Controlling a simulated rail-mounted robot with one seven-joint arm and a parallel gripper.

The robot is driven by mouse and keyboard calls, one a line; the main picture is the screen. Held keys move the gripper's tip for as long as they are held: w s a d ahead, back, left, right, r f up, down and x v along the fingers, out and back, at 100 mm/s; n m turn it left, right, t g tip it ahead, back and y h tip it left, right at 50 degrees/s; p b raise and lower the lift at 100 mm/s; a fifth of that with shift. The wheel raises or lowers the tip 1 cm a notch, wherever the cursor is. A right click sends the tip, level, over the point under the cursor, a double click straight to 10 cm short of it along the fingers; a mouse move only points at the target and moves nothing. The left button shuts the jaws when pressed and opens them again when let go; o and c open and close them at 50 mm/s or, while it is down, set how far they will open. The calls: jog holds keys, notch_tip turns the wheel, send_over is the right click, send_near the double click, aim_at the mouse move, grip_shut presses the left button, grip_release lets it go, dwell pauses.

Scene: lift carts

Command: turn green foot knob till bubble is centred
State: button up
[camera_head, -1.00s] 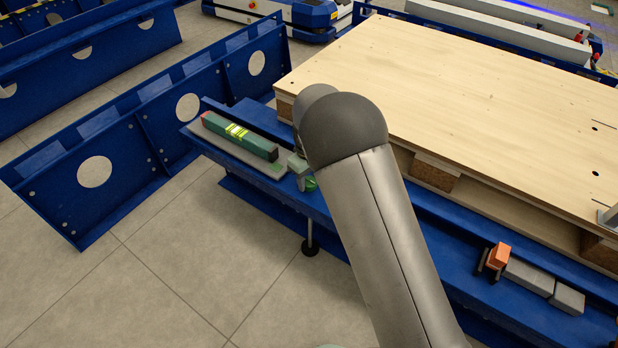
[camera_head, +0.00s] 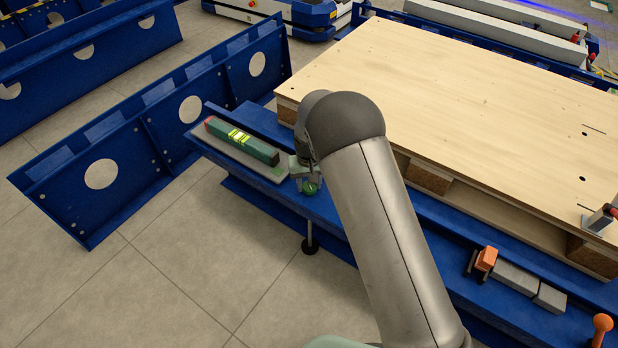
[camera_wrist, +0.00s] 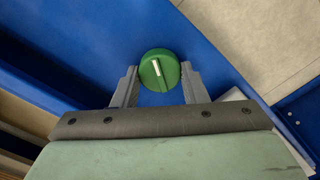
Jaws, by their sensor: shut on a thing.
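The green foot knob (camera_wrist: 159,70) shows in the wrist view as a round green disc with a white pointer line, on the blue cart frame. My gripper (camera_wrist: 159,82) has one finger on each side of it and is shut on it. In the head view the knob (camera_head: 310,188) is small and partly covered by my gripper (camera_head: 304,178). The green level (camera_head: 242,141) with its yellow vial lies on a grey plate (camera_head: 272,174) left of my gripper. The bubble is too small to place.
A wooden deck (camera_head: 470,110) lies behind my arm. An orange block (camera_head: 487,258) and grey blocks (camera_head: 516,279) sit on the blue rail at right, with an orange-topped knob (camera_head: 602,322) nearby. A foot post (camera_head: 310,240) stands below the rail. Tiled floor at front left is free.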

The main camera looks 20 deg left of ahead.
jog(key=shift+m+p, duration=0.4)
jog(key=shift+m, duration=0.4)
jog(key=o, duration=1)
notch_tip(320, 180, up, 17)
jog(key=p, duration=0.4)
jog(key=shift+r+p, duration=0.2)
jog(key=shift+p, duration=0.2)
